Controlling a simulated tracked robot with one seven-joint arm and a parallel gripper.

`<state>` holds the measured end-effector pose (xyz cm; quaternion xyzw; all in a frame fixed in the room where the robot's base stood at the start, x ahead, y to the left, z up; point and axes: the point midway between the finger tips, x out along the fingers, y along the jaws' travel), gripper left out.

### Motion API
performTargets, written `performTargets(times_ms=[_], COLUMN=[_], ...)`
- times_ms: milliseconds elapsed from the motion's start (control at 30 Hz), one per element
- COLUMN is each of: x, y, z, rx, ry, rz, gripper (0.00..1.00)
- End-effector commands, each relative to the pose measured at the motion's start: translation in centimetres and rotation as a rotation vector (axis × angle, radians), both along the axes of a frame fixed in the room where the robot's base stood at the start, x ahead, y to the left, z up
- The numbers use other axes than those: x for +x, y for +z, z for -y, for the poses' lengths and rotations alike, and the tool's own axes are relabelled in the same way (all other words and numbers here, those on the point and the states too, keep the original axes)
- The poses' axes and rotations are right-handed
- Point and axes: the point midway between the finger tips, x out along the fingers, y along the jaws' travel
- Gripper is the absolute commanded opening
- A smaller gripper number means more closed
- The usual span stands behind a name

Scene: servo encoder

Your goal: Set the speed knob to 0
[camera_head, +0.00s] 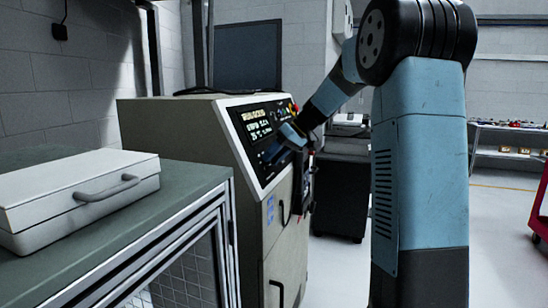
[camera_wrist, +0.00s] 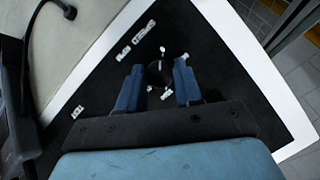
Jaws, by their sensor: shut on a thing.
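The speed knob (camera_wrist: 157,73) is a small dark round knob on the black control panel (camera_wrist: 215,50), with small white marks around it. In the wrist view my gripper (camera_wrist: 158,80) has its two blue fingers on either side of the knob, shut on it. In the head view my gripper (camera_head: 292,135) is at the sloped panel (camera_head: 250,125) of the beige machine. There the knob is hidden behind the gripper. I cannot read which mark the knob points to.
The beige cabinet (camera_head: 180,130) carries the panel, with a dark monitor (camera_head: 248,55) behind it. A white case (camera_head: 75,195) lies on the green bench (camera_head: 190,185) at left. A black cable (camera_wrist: 30,60) runs along the left of the wrist view.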

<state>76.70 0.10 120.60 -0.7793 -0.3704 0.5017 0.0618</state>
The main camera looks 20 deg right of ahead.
Motion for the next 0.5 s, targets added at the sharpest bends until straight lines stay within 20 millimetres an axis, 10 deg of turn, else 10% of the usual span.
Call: performTargets(times_ms=[200,233,500], x=[0.06,0.06,0.05], y=[-0.2,-0.2,-0.06], z=[0.37,0.37,0.2], rx=[-0.003,-0.003,-0.001], ry=[-0.006,-0.006,-0.004], rz=[-0.002,-0.002,0.0], gripper=[0.04,0.35,0.59])
